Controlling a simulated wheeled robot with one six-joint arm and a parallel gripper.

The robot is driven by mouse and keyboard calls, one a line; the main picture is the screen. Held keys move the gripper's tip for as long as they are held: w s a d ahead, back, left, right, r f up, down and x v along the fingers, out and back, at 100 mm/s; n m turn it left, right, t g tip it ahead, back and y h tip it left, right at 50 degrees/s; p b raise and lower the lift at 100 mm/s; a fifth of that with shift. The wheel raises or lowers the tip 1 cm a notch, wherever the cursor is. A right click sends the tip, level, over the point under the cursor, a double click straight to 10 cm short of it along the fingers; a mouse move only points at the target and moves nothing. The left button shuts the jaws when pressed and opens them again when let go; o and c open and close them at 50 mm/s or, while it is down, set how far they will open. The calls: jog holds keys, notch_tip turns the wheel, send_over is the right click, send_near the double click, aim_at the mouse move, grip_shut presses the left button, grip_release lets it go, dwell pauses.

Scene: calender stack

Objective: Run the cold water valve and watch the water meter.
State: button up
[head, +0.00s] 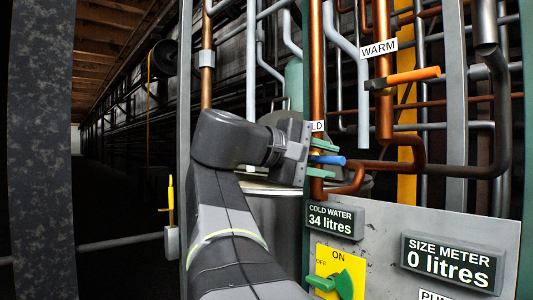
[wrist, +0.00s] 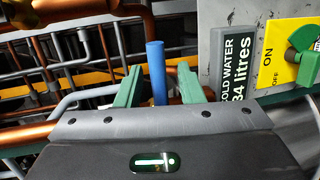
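The cold water valve's blue handle (head: 332,160) sticks out to the right, across its vertical copper pipe (head: 316,75). A label ending in "LD" (head: 318,126) beside it is partly hidden by my gripper. My gripper (head: 322,158) is open, with one green finger above and one below the handle. In the wrist view the blue handle (wrist: 156,72) stands between the two green fingers (wrist: 158,84), with a gap on each side. The cold water meter (head: 335,220) reads 34 litres; its display (wrist: 236,68) also shows sideways in the wrist view.
A warm valve with an orange handle (head: 413,76) is at upper right. The size meter (head: 451,262) reads 0 litres. A yellow ON/OFF plate (head: 328,256) with a green knob (head: 343,284) sits below the cold meter. Pipes crowd behind the valves.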

jog(key=v, duration=1.2)
jog(key=shift+s+a+b, duration=0.2)
jog(key=shift+a+b, duration=0.1)
jog(key=shift+b, duration=0.05)
jog(key=shift+o, duration=0.4)
